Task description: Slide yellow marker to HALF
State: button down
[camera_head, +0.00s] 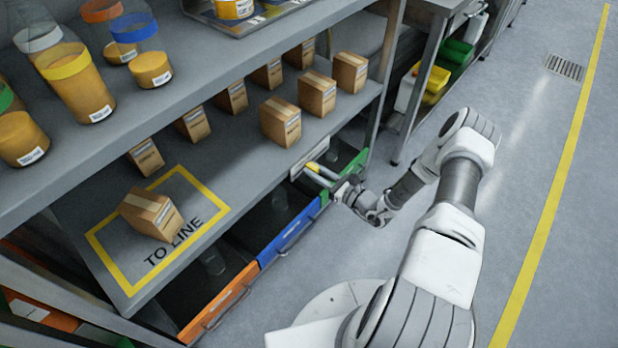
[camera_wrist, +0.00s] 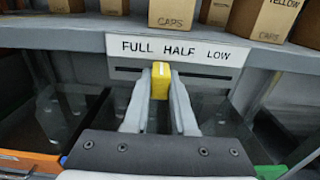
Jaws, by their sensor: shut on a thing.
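The yellow marker (camera_wrist: 160,80) is a small upright block below the white label strip (camera_wrist: 172,48), which reads FULL, HALF, LOW from left to right. In the wrist view the marker stands below the gap between FULL and HALF, with its right edge near the start of HALF. It sits in front of a dark horizontal slot. My gripper (camera_wrist: 161,98) is shut on the marker, one pale finger on each side. In the head view the marker (camera_head: 313,167) shows as a small yellow spot at my gripper (camera_head: 321,174), at the shelf's front edge.
Cardboard boxes (camera_head: 281,121) stand on the shelf above the strip. Orange (camera_head: 220,303), blue (camera_head: 290,235) and green (camera_head: 351,170) fronted drawers are below. One box (camera_head: 151,213) lies in the TO LINE square. The floor (camera_head: 545,140) to the right is clear.

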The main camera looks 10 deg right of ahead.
jog(key=shift+w+d, duration=0.6)
jog(key=shift+d, duration=0.3)
jog(key=c, duration=0.7)
grip_release()
jog(key=p+v, duration=0.2)
jog(key=v, duration=1.5)
jog(key=shift+s+d+p, duration=0.1)
jog(key=shift+s+p, duration=0.1)
jog(key=shift+p, duration=0.15)
